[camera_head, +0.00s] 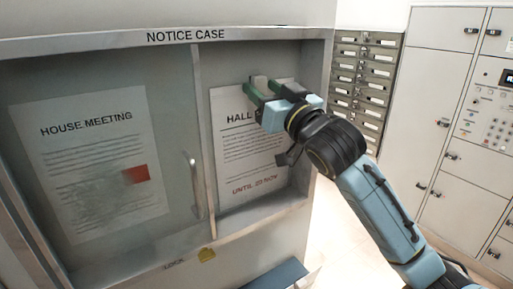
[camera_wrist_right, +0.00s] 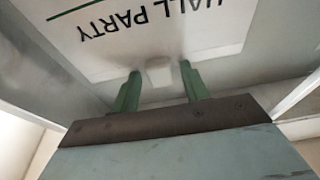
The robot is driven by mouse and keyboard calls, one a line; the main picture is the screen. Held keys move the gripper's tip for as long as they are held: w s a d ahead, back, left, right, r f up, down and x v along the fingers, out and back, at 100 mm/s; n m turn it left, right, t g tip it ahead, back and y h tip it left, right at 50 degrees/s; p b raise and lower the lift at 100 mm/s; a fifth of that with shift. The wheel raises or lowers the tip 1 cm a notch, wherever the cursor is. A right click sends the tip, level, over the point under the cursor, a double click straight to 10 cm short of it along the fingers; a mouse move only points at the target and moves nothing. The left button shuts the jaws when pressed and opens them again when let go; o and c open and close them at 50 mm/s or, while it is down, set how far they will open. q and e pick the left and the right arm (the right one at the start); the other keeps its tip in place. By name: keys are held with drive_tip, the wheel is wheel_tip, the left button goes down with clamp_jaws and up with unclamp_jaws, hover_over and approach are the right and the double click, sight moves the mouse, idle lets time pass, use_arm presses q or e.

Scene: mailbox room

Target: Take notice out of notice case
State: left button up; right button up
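The notice case (camera_head: 110,41) fills the left of the head view. A white HALL PARTY notice (camera_head: 240,165) hangs on the back panel of its right half; it shows upside down in the wrist view (camera_wrist_right: 130,35). A pale block (camera_wrist_right: 158,72) sits at the notice's top edge. My right gripper (camera_head: 262,90) reaches into the right half at that edge. Its green fingers are apart, one on each side of the block, with gaps showing. My arm hides part of the notice. A HOUSE MEETING notice (camera_head: 95,160) hangs in the left half. My left gripper is not in view.
A glass pane with an upright handle (camera_head: 194,185) appears to cover the left half. The right half is open in front. Small mailboxes (camera_head: 365,80) and pale lockers (camera_head: 435,100) stand to the right. A blue object (camera_head: 275,276) lies below the case.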

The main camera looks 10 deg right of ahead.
drive_tip(key=c, duration=0.8)
drive_tip(key=shift+o, duration=0.2)
